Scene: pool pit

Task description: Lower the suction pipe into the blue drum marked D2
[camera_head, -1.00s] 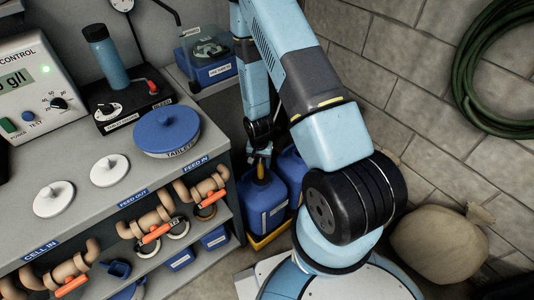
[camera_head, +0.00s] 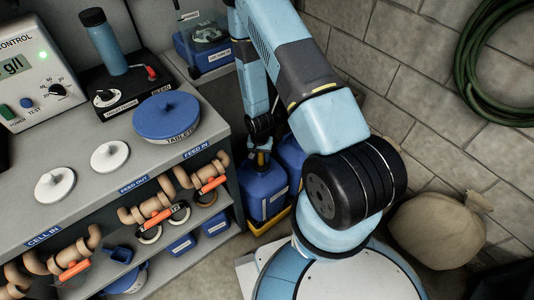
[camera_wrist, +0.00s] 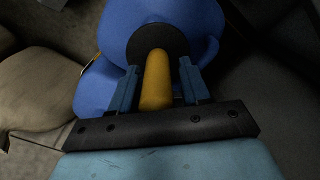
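The yellow suction pipe (camera_wrist: 157,82) lies between the two blue fingers of my gripper (camera_wrist: 158,72) in the wrist view. One finger is on each side, and I cannot tell whether they press on it. The pipe's far end runs into a dark round collar (camera_wrist: 176,38) on top of a blue drum (camera_wrist: 205,18). How deep it reaches is hidden. In the head view my gripper (camera_head: 259,150) is upright right above the front blue drum (camera_head: 256,190), with a little yellow showing. The drum's white label is too small to read.
A second blue drum (camera_head: 291,160) stands close beside, both in a yellow tray (camera_head: 262,225). The grey shelf unit (camera_head: 232,200) is close on the left. A beige sack (camera_head: 435,232) sits at right by the block wall. A green hose (camera_head: 480,75) hangs there.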

